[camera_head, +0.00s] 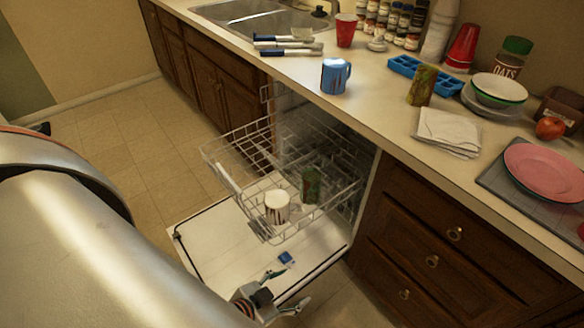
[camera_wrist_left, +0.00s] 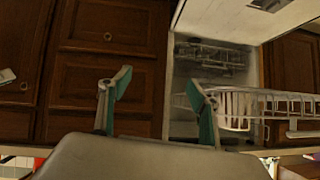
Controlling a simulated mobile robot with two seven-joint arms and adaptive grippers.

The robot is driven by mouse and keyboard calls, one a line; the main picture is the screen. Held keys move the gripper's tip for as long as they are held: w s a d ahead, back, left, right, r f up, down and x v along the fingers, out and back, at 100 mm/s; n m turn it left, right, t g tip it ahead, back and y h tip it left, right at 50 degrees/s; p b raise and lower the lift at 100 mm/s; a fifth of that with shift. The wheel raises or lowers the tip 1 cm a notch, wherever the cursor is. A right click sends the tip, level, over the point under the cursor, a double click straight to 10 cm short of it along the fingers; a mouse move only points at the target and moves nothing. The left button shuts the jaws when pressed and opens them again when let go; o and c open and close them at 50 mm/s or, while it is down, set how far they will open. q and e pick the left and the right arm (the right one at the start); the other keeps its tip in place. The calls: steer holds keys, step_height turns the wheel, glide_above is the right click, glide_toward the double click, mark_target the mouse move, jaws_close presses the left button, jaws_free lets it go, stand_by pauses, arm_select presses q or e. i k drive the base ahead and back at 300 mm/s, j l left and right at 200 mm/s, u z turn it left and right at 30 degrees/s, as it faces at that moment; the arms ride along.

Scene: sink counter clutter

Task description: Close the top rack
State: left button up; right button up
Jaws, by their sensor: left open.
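The top rack (camera_head: 222,160) of the dishwasher is a wire basket pulled out over the lowered door (camera_head: 205,237). A white mug with dark streaks (camera_head: 276,208) and a green tumbler (camera_head: 311,186) stand in it. My left gripper (camera_head: 290,284) is open and empty near the door's front right corner, in front of the rack and apart from it. In the left wrist view its two teal-padded fingers (camera_wrist_left: 158,88) are spread, with the rack (camera_wrist_left: 275,103) to the right of them. My right gripper is not in view.
Wooden drawers (camera_head: 440,240) flank the dishwasher on the right. The counter above holds a blue mug (camera_head: 334,77), folded napkins (camera_head: 449,131), a pink plate (camera_head: 546,171) and other clutter. A small blue item (camera_head: 286,257) lies on the door.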

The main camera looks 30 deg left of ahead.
mark_target(287, 168)
steer(key=l+u, duration=0.1)
steer(key=u, duration=0.25)
steer(key=i+l+u, duration=0.1)
steer(key=u, duration=0.25)
